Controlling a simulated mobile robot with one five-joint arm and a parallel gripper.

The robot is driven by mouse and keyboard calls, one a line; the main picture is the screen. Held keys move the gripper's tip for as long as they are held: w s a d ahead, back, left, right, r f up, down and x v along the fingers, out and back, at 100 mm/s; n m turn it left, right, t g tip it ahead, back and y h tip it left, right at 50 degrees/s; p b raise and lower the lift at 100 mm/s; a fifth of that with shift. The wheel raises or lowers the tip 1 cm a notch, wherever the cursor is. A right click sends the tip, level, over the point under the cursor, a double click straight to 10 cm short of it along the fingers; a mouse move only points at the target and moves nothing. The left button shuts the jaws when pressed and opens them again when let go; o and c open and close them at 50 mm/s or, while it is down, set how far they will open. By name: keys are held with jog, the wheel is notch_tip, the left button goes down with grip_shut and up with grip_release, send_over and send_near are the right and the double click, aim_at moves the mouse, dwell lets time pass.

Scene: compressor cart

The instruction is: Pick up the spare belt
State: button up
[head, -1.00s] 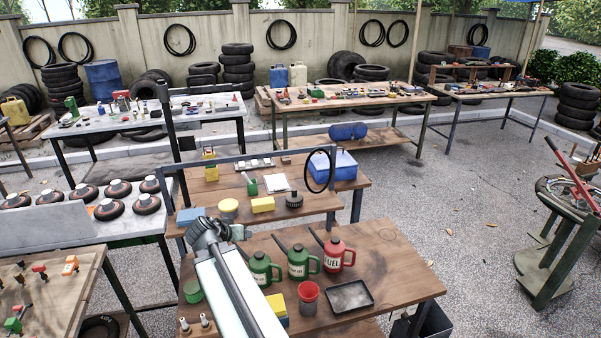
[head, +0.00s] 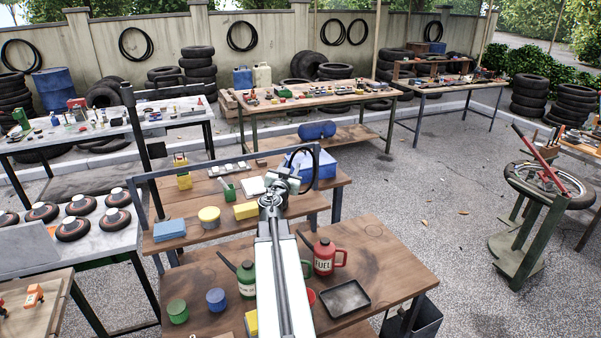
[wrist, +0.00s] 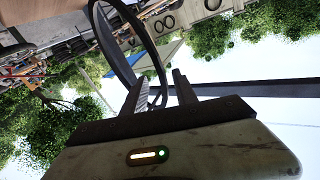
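The spare belt is a thin black loop (head: 317,172) hanging from the blue-grey crossbar at the right end of the rack on the middle bench. In the wrist view the belt (wrist: 154,48) hangs right before the fingers. My gripper (head: 283,177) is raised at the belt and covers its lower left part in the head view. In the wrist view my gripper (wrist: 160,85) is open; part of the loop reaches down into the gap between the fingers, and another part passes behind the left finger. I cannot tell whether a finger touches it.
A blue box (head: 312,163) sits behind the belt. A red fuel can (head: 325,257), a green can (head: 246,280) and a black tray (head: 345,299) stand on the near bench.

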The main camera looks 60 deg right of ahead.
jog(key=x, duration=0.4)
jog(key=shift+w+d, duration=0.25)
jog(key=shift+d, duration=0.05)
grip_shut()
jog(key=shift+a, duration=0.1)
